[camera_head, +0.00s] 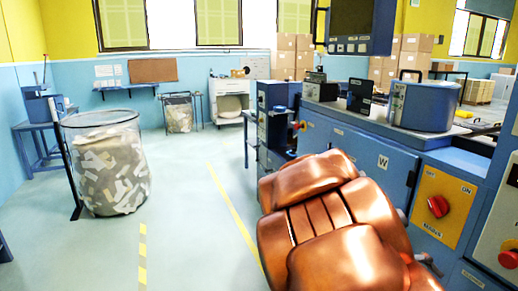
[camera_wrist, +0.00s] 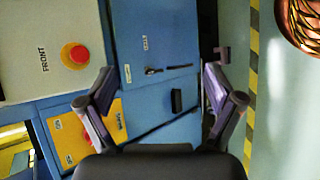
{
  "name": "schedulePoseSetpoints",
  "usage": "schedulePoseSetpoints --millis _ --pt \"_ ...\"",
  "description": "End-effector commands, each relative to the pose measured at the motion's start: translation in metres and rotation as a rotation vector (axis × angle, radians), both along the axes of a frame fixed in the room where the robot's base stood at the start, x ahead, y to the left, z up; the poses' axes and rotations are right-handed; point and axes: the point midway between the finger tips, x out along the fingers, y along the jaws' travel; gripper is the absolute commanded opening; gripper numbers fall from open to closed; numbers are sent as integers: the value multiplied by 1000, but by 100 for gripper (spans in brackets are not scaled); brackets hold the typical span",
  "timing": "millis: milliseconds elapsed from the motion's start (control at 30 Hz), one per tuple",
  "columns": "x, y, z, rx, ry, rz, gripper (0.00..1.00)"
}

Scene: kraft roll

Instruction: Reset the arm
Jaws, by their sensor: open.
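My gripper (camera_wrist: 158,82) is in the wrist view, with its two dark fingers spread wide at the left and right. It is open and nothing shows between the fingers. Beyond it is a blue machine cabinet (camera_wrist: 150,40) with a small latch and a black handle. The fingers overlap the cabinet in the picture; I cannot tell how far off it is. My gripper's fingers cannot be made out in the head view.
The blue machine (camera_head: 350,140) stands along the right, with a yellow switch plate (camera_head: 455,190) and red emergency button (camera_head: 508,259). A clear scrap bin (camera_head: 108,165) stands at left. Cardboard boxes (camera_head: 285,65) are stacked behind. Floor between bin and machine is clear.

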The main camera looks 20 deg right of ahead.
Motion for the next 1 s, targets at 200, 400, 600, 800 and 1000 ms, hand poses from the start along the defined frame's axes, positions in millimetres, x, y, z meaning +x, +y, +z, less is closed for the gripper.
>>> schedulePoseSetpoints --millis 200,400,600,800,1000 --pt "-16 77 -17 238 -144 25 92" --pt "-32 156 -30 470 -238 72 92" --pt "-50 225 -33 673 -289 130 92" --pt "-63 258 -33 771 -299 159 92" --pt "-64 262 -34 782 -300 162 92"
